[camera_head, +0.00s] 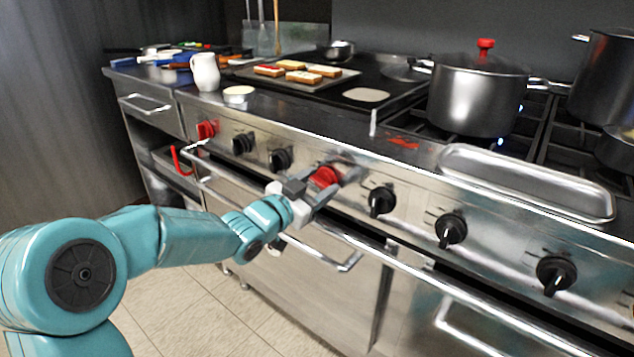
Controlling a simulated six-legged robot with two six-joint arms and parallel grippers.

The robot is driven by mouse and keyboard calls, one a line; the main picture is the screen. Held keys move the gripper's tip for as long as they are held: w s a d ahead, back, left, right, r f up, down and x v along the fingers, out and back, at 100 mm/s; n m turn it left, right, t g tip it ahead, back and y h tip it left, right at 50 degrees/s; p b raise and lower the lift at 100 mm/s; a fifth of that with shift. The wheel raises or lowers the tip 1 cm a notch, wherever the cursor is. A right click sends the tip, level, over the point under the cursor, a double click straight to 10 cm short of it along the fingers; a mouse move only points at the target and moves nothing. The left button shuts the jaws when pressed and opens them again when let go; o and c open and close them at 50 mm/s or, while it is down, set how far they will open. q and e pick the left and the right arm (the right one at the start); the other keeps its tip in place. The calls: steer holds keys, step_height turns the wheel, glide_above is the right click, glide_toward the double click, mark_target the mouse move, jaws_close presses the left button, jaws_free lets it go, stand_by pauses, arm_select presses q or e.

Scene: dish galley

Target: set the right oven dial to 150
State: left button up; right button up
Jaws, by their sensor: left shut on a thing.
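The right oven dial (325,176) is the red knob near the middle of the steel front panel. My left gripper (318,188) reaches it from the lower left and is shut on it, with the grey fingers at its sides. The fingers cover part of the dial, and I cannot read its setting or any marks around it. Another red dial (206,129) sits farther left on the same panel. My right gripper is not in view.
Black knobs (381,200) flank the red dial. An oven handle (340,262) runs below. On top are a steel tray (520,185), a lidded pot (478,95), a griddle with toast (302,77) and a white jug (205,72). The tiled floor (200,310) looks clear.

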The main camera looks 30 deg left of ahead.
arm_select(q)
steer(key=shift+n, duration=1.2)
steer(key=shift+p, duration=0.3)
steer(key=o, duration=1)
steer(key=shift+s, duration=0.1)
steer(key=s, duration=0.5)
steer(key=s+a+p, duration=0.1)
steer(key=s, duration=0.4)
steer(key=s+p, duration=0.1)
steer(key=s, duration=0.5)
steer(key=shift+a, duration=0.15)
